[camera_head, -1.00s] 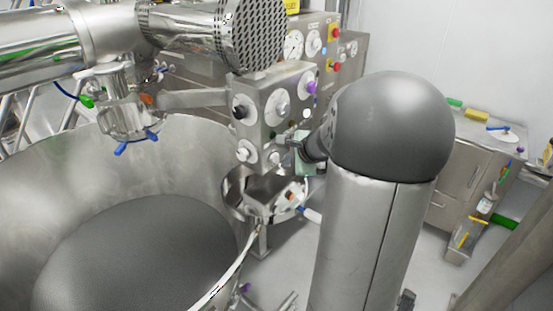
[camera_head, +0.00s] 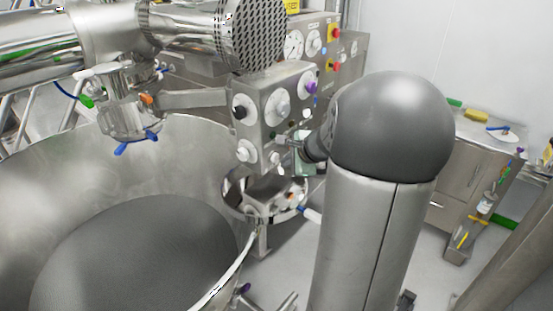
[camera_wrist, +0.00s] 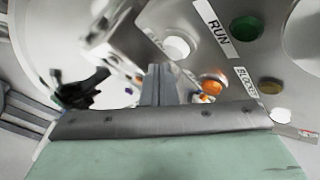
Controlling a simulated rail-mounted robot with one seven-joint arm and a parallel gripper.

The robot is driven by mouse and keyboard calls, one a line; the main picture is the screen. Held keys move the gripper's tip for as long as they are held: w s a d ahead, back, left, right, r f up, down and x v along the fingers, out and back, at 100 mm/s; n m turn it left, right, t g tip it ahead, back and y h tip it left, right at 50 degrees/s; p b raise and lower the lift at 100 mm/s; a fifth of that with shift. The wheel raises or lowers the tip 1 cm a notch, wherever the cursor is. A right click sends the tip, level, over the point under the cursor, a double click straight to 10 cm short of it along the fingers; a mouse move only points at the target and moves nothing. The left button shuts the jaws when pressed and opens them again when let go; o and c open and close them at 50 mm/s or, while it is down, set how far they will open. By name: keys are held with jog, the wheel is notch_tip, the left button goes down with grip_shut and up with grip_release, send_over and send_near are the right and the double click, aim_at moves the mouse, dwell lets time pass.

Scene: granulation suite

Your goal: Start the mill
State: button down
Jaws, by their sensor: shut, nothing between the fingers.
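The metal control box (camera_head: 273,112) with several white dials and knobs stands beside the large steel bowl in the head view. My gripper (camera_head: 283,141) is shut and empty at the lower right part of its face. In the wrist view my closed fingers (camera_wrist: 157,78) point at the panel, near a white round button (camera_wrist: 176,47). A green round lamp or button (camera_wrist: 246,29) sits by a RUN label, and a dull amber one (camera_wrist: 270,86) by a partly readable BLOCKE label. An orange round part (camera_wrist: 212,84) lies right of the fingers. I cannot tell whether the fingertips touch the panel.
The large steel bowl (camera_head: 225,145) fills the left. A perforated steel cylinder (camera_head: 250,35) hangs above the box. A rear cabinet carries a red button (camera_head: 334,65). A steel side cabinet (camera_head: 465,165) stands right. A blurred black part (camera_wrist: 80,88) lies left of my fingers.

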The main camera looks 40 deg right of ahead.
jog(key=shift+w, duration=0.1)
jog(key=shift+w+a, duration=0.15)
jog(key=shift+w, duration=0.2)
